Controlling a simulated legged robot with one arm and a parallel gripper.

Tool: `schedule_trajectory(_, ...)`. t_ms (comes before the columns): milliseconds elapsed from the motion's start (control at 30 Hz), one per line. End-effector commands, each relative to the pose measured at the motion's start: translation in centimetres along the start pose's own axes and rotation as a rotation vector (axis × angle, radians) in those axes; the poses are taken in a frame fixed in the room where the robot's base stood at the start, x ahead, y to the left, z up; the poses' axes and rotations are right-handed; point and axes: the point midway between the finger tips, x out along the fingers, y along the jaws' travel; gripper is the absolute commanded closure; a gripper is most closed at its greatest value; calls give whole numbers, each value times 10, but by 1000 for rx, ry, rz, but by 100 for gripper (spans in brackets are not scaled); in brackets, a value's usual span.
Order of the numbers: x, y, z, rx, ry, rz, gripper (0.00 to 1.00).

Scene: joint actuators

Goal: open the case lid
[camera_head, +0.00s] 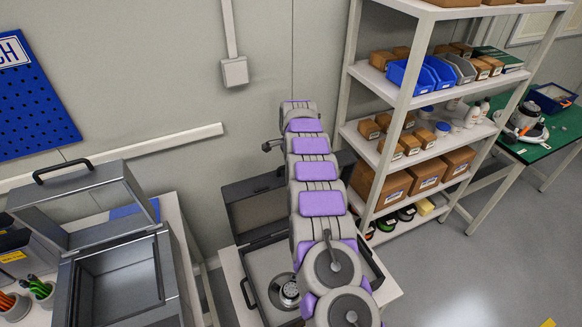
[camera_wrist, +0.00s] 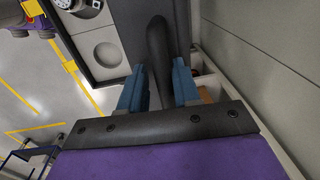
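A dark grey case (camera_head: 247,262) sits on a white table in the head view, with a round metal actuator (camera_head: 287,291) in its grey insert. Its lid (camera_head: 255,211) stands raised at the back, partly hidden by my arm. In the wrist view the insert (camera_wrist: 92,34) shows a round recess and part of the actuator. My gripper (camera_wrist: 158,84) has its two blue fingers apart, on either side of a dark rounded bar (camera_wrist: 158,42) that looks like the lid handle. I cannot tell whether the fingers press on it. My fingertips are hidden in the head view.
A second grey box (camera_head: 115,283) with a raised, handled lid (camera_head: 70,190) stands at left. A shelf rack (camera_head: 399,104) with bins and cartons stands close to my arm's right. The wall (camera_head: 160,90) is close behind. Open floor (camera_head: 470,265) lies at lower right.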

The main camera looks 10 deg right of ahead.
Motion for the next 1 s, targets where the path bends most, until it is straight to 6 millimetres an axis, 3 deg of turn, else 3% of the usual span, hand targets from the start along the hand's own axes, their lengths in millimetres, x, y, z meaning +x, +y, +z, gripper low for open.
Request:
schedule_trajectory(467, -9, 0, 0, 0, 1, -4, 61)
schedule_trajectory(567, -23, 0, 0, 0, 2, -5, 61)
schedule_trajectory(1000, -114, -3, 0, 1, 4, -9, 61)
